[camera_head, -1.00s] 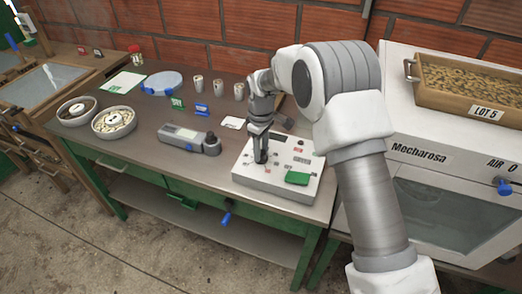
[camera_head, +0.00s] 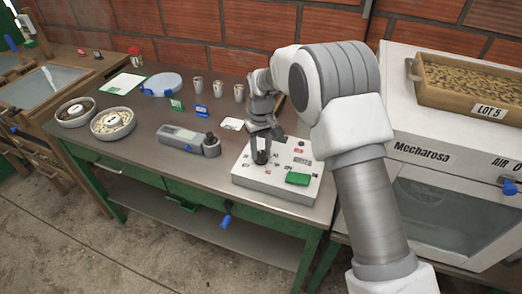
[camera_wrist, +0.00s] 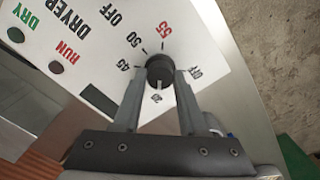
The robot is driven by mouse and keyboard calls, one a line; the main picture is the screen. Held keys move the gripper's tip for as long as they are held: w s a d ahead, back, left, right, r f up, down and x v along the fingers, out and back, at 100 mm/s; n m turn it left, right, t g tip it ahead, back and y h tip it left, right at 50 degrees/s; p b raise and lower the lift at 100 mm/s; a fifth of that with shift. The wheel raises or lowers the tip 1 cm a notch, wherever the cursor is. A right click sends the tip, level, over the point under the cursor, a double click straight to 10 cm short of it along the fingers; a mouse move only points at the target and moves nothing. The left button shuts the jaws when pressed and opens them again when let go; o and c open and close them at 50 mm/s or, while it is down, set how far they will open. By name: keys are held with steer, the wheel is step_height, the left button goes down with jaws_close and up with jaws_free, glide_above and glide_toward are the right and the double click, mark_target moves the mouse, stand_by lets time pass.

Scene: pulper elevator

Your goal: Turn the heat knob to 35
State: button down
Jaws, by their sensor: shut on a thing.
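The heat knob (camera_wrist: 160,68) is a small black dial on a white control box (camera_wrist: 85,30) marked DRYER, with printed numbers around it. 45, 50 and 55 are legible; the small label between my fingers is hard to read. A pale pointer mark on the knob faces down the wrist picture, towards that label. My gripper (camera_wrist: 160,78) has one finger on each side of the knob and is shut on it. In the head view, my gripper (camera_head: 261,154) comes down onto the box (camera_head: 275,190), hiding part of the dial.
A green block (camera_head: 298,179) sits on the box's right part. A grey handheld device (camera_head: 188,140) lies left of the box. Several cups (camera_head: 219,88) stand behind. The white Mecharosa oven (camera_head: 440,170) stands close on the right, carrying a wooden tray (camera_head: 425,92).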

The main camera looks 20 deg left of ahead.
mark_target(261, 153)
stand_by(0.4)
steer(key=shift+c, duration=2.3)
jaws_free()
steer(key=shift+r, duration=0.15)
step_height(261, 153, up, 17)
steer(key=shift+p, duration=0.3)
steer(key=shift+r, duration=0.1)
